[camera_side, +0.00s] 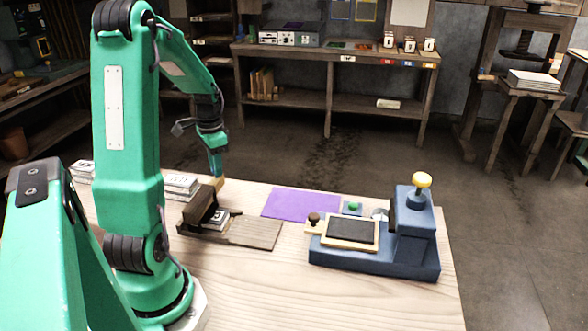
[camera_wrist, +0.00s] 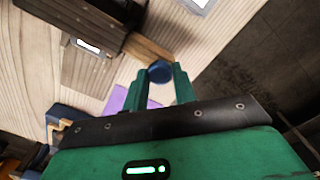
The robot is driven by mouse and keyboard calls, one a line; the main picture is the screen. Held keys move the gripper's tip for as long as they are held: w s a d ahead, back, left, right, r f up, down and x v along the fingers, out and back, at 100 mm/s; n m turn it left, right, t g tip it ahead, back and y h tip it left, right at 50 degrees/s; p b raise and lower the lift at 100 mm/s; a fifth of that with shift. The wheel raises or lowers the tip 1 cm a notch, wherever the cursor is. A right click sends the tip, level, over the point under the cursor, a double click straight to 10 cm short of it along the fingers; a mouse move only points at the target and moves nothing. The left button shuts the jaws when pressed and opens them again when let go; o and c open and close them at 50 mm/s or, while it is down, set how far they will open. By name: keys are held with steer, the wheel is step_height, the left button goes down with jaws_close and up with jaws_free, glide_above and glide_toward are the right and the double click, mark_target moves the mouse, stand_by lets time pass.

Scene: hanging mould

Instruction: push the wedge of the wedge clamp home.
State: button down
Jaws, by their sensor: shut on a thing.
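The dark brown wooden clamp (camera_side: 198,209) stands on the table just right of my arm; it also shows at the upper left of the wrist view (camera_wrist: 100,20). A tan wooden wedge (camera_wrist: 148,47) sticks out of its end toward my gripper, and only a little of it shows in the side view (camera_side: 219,183). A round blue knob (camera_wrist: 160,71) is at the wedge's outer end. My gripper (camera_wrist: 162,78) is shut on this knob, with one finger on each side. How deep the wedge sits inside the clamp is hidden.
A flat board (camera_side: 255,233) lies right of the clamp. A purple sheet (camera_side: 300,204) lies behind it. A blue fixture (camera_side: 415,235) with a yellow knob stands at the table's right. A white stack (camera_side: 181,187) lies behind the clamp. The front of the table is clear.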

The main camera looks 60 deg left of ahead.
mark_target(213, 182)
steer(key=shift+s+d+r, duration=0.2)
steer(key=shift+s+d, duration=0.3)
steer(key=shift+d, duration=0.05)
steer(key=shift+s+d+r, duration=0.15)
steer(key=shift+s+d, duration=0.35)
steer(key=c, duration=1.1)
jaws_free()
steer(key=shift+f, duration=0.1)
steer(key=shift+a+r, duration=0.1)
steer(key=shift+r, duration=0.45)
step_height(213, 182, up, 7)
steer(key=shift+f, duration=0.1)
